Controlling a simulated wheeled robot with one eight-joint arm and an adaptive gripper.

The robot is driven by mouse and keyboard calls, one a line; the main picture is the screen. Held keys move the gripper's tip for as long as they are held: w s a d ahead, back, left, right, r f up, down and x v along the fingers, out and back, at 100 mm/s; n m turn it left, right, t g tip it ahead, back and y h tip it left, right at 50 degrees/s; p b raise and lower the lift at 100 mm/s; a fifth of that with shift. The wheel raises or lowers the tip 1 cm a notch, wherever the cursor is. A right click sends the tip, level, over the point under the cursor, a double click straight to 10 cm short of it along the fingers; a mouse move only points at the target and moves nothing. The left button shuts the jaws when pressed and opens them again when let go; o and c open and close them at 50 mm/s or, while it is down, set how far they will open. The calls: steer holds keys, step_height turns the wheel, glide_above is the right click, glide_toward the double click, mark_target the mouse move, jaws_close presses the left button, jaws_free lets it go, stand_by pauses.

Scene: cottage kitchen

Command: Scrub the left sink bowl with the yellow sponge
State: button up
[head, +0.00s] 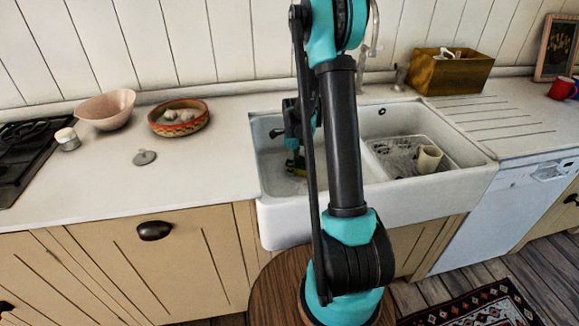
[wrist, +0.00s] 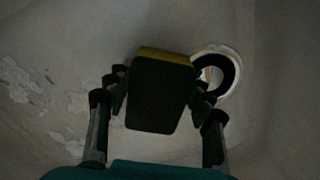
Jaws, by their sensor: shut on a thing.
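The yellow sponge (wrist: 156,95) is between the fingers of my gripper (wrist: 158,95) in the wrist view. Its dark green side faces the camera and a yellow edge shows at the top. My gripper is shut on it. In the head view my gripper (head: 294,162) and the sponge (head: 290,168) are down inside the left sink bowl (head: 268,160), partly hidden by my arm. The wrist view shows the bowl's floor (wrist: 60,55) with pale flaky patches at left and the round drain (wrist: 217,72) just right of the sponge. I cannot tell whether the sponge touches the floor.
The right bowl (head: 458,150) holds a rack and a beige cup (head: 428,158). A faucet (head: 374,45) rises behind the sink. A wooden box (head: 450,72) stands right. A pink bowl (head: 106,108), patterned dish (head: 178,117) and metal lid (head: 144,157) are on the left counter.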

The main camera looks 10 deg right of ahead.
mark_target(303, 183)
steer(key=shift+w+d, duration=0.25)
steer(key=shift+d, duration=0.6)
steer(key=shift+s+d, duration=0.45)
steer(key=shift+d, duration=0.6)
steer(key=shift+s+d, duration=0.45)
steer(key=shift+d, duration=0.55)
steer(key=shift+s+d, duration=0.45)
steer(key=shift+d, duration=0.6)
steer(key=shift+s+d, duration=0.4)
steer(key=shift+s, duration=0.65)
steer(key=shift+s+d, duration=0.45)
steer(key=shift+s, duration=0.65)
steer(key=shift+s+d, duration=0.4)
steer(key=shift+s, duration=0.65)
steer(key=shift+a, duration=4.3)
step_height(303, 183, up, 19)
steer(key=shift+w+a+f, duration=0.1)
